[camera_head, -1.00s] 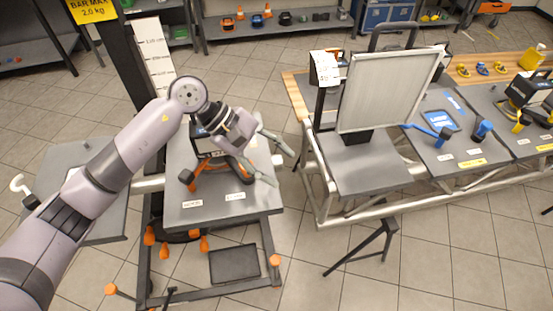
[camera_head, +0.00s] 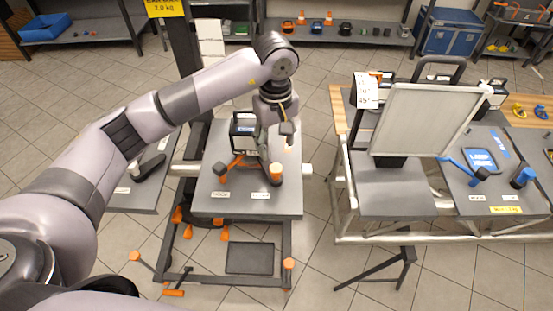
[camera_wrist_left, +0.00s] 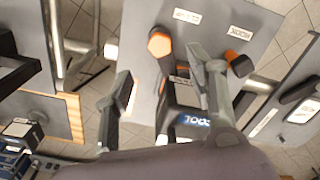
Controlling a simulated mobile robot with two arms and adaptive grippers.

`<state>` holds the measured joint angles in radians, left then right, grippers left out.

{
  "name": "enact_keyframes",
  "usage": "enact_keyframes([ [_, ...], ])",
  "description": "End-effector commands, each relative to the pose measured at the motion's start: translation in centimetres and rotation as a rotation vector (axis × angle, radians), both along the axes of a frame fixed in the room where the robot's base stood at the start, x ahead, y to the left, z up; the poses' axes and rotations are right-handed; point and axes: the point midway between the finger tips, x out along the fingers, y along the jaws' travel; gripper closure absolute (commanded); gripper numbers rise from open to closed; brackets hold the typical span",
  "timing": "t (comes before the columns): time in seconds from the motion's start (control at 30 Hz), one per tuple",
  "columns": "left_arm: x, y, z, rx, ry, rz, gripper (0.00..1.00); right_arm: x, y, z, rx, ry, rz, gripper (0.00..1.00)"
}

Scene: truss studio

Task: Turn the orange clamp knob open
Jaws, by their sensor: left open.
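The clamp (camera_head: 243,130) stands on a grey work table, with a dark body and orange parts. One orange knob (camera_head: 276,171) is at its right front, and another orange knob (camera_head: 220,168) is at its left front. My left gripper (camera_head: 286,138) points down above and behind the right knob. In the left wrist view, my left gripper (camera_wrist_left: 160,68) is open and empty. An orange knob (camera_wrist_left: 158,43) lies between its finger directions, a little beyond the tips. Another orange knob (camera_wrist_left: 238,62) is outside the right finger. Contact cannot be told. My right gripper is out of view.
The grey table (camera_head: 245,203) carries white labels along its front edge. A pale tilted panel (camera_head: 425,120) stands on the bench to the right. A dark post (camera_head: 187,50) rises behind the clamp.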

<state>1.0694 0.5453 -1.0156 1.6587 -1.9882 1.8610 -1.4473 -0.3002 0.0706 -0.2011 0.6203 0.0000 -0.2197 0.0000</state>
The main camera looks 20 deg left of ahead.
Motion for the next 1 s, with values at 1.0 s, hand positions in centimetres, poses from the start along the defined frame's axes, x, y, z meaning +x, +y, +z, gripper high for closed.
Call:
enact_keyframes([
  [1.0, 0.0, -0.1, -8.8, -0.002, -0.001, -0.001, 0.59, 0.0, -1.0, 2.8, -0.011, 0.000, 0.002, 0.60],
])
